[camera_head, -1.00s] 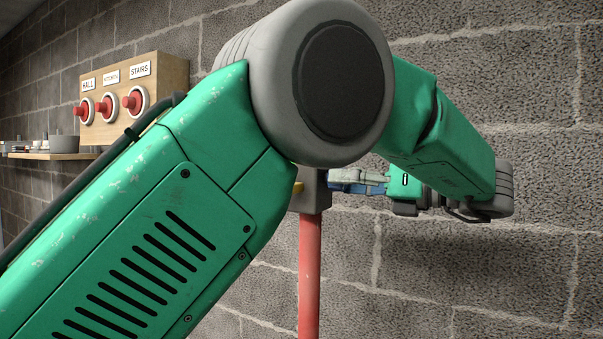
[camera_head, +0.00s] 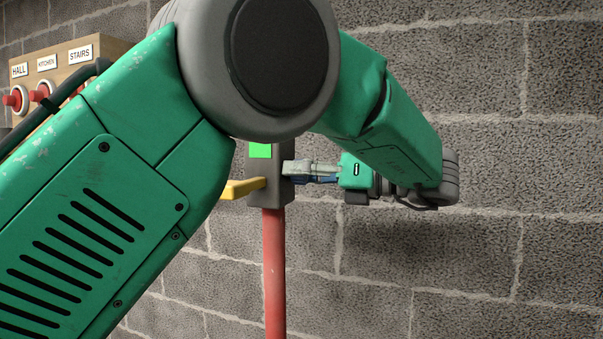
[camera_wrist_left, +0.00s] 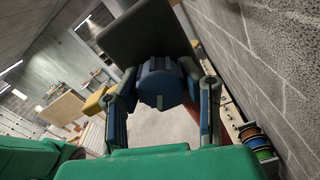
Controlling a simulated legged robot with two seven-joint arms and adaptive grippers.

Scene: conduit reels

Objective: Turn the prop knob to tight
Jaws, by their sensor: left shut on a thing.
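The prop is a red pole (camera_head: 273,270) with a dark grey head block (camera_head: 268,192) in front of the wall. A yellow lever (camera_head: 243,188) sticks out to the left of the block, and a green patch (camera_head: 260,151) shows on its face. My left gripper (camera_head: 308,172) reaches the block's right side. In the left wrist view, a dark blue faceted knob (camera_wrist_left: 161,84) sits between the fingers of my left gripper (camera_wrist_left: 162,92), which is shut on it. In the head view the fingers mostly hide the knob. No tight mark is readable. My right gripper is out of view.
A wooden panel (camera_head: 102,45) with red buttons labelled HALL, KITCHEN and STAIRS is on the left. A grey block wall (camera_head: 480,240) stands close behind the prop. Coloured reels (camera_wrist_left: 255,142) show at the right in the wrist view. My left arm covers much of the head view.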

